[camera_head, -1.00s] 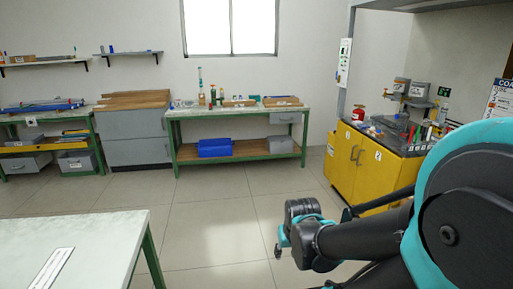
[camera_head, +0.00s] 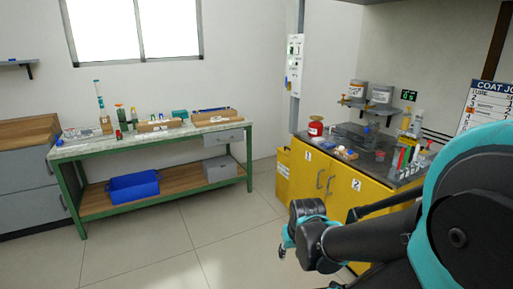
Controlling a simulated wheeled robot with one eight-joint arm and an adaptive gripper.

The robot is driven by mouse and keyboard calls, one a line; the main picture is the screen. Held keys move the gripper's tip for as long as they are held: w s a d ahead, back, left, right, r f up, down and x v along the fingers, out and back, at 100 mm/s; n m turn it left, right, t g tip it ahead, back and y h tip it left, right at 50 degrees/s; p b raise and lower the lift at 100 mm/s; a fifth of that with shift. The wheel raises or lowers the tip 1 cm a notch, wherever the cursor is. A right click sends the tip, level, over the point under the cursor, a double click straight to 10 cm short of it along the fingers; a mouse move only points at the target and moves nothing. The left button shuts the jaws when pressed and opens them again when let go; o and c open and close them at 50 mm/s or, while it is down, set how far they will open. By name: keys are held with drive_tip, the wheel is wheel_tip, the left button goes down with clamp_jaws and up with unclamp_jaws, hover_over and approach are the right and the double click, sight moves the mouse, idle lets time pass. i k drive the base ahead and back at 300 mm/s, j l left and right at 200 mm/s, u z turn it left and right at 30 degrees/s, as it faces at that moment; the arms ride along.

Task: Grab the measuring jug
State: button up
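I cannot make out a measuring jug for certain in the head view; the items on the benches are small. My gripper (camera_head: 285,245) is at the lower middle, in front of the yellow cabinet and apart from every object. Its fingers are small and dark, so I cannot tell whether they are open or shut. The yellow cabinet (camera_head: 340,195) has a dark top with a red container (camera_head: 316,126), a small red cup-like item (camera_head: 422,152) and several bottles and tubes. My arm hides the cabinet's lower right part.
A green-framed bench (camera_head: 75,152) stands along the back wall, with a blue bin (camera_head: 134,187) and a grey bin (camera_head: 219,168) on its lower shelf. Two grey pots (camera_head: 380,94) sit on a wall shelf above the cabinet. The floor (camera_head: 215,225) between bench and cabinet is clear.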

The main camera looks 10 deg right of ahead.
sight(341, 133)
drive_tip(key=i+z, duration=0.25)
drive_tip(key=i, duration=0.2)
drive_tip(key=i+j+z, duration=0.25)
drive_tip(key=i, duration=0.2)
drive_tip(key=i+j+z, duration=0.1)
drive_tip(key=i+z, duration=0.15)
drive_tip(key=i, duration=0.2)
drive_tip(key=i+j+z, duration=0.25)
drive_tip(key=i+j, duration=0.05)
drive_tip(key=i, duration=0.1)
